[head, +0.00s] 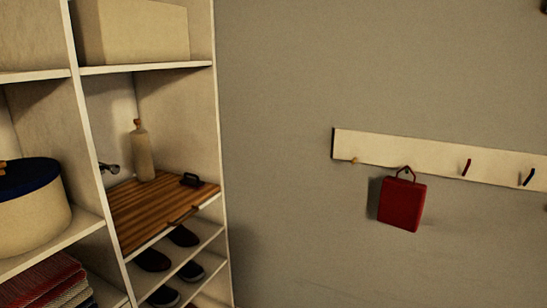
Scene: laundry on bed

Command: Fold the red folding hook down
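The red folding hook (466,168) is on a white wall rail (441,160) at the right of the head view. It shows as a short, slightly slanted red bar; whether it is folded up or out is too small to tell. Nothing is seen hanging on it. Neither of my grippers is in view.
A red bag (402,205) hangs from the rail left of the red hook. A dark hook (528,177) and a small yellowish hook (354,161) flank them. A shelf unit (217,150) with a bottle (142,155) stands left. The wall below the red hook is clear.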

